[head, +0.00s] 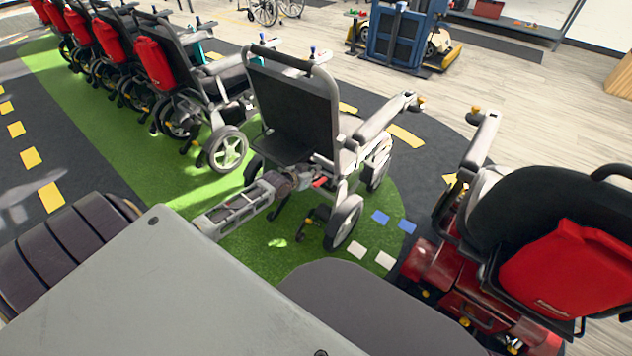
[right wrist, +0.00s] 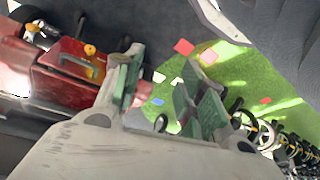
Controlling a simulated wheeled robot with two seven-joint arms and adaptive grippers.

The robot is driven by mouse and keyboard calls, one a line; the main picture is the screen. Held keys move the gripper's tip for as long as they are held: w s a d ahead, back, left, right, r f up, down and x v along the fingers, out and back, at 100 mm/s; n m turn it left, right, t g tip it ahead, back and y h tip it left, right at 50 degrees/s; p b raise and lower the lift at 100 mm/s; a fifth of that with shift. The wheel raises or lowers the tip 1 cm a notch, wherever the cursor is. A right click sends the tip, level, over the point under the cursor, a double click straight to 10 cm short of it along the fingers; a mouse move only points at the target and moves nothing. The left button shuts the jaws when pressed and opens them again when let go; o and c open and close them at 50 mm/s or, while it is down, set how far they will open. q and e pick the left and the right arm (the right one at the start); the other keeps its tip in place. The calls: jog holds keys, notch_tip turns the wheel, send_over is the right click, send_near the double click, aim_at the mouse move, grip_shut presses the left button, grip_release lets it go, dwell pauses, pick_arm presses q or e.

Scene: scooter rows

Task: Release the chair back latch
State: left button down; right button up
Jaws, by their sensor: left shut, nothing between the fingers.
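The grey wheelchair with a black chair back (head: 293,108) stands on the green mat, seen from behind. A small red part (head: 320,182), which looks like the latch, sits low behind the seat. My left gripper (head: 303,180) is shut and empty, close beside this red part at its left. Whether it touches the part I cannot tell. My right gripper (right wrist: 160,92) shows in the right wrist view with its two green-padded fingers apart and nothing between them. It is not in the head view.
A red scooter (head: 565,270) with a black seat stands close at the right. A row of chairs with red bags (head: 153,63) runs along the upper left. A blue cart (head: 398,40) stands at the back. Dark floor with yellow marks lies open at the left.

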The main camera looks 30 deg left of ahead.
aim_at(315, 185)
pick_arm(q)
jog(key=shift+w+f+b, duration=0.3)
jog(key=shift+b, duration=0.05)
jog(key=shift+w+f+b, duration=0.1)
jog(key=shift+w+b, duration=0.2)
jog(key=shift+b, duration=0.05)
jog(key=shift+w+d+f+b, duration=0.1)
jog(key=shift+w+f+b, duration=0.2)
jog(key=shift+w+b, duration=0.3)
jog(key=shift+s+f+b, duration=0.2)
jog(key=shift+f+b, duration=0.2)
jog(key=shift+b, duration=0.1)
jog(key=shift+s+f+b, duration=0.2)
jog(key=shift+f+b, duration=0.55)
jog(key=shift+s+f+b, duration=0.2)
jog(key=shift+f+b, duration=0.5)
pick_arm(e)
jog(key=w+a+f+t+y, duration=0.1)
jog(key=a+f+t, duration=0.1)
jog(key=f, duration=0.3)
jog(key=shift+w+a+y, duration=0.2)
jog(key=shift+a+y, duration=0.2)
jog(key=shift+a, duration=0.25)
pick_arm(q)
jog(key=shift+s+f, duration=0.15)
jog(key=shift+f, duration=0.05)
pick_arm(e)
jog(key=shift+w+a+f+t, duration=0.1)
jog(key=shift+w+t, duration=0.1)
jog(key=shift+t, duration=0.2)
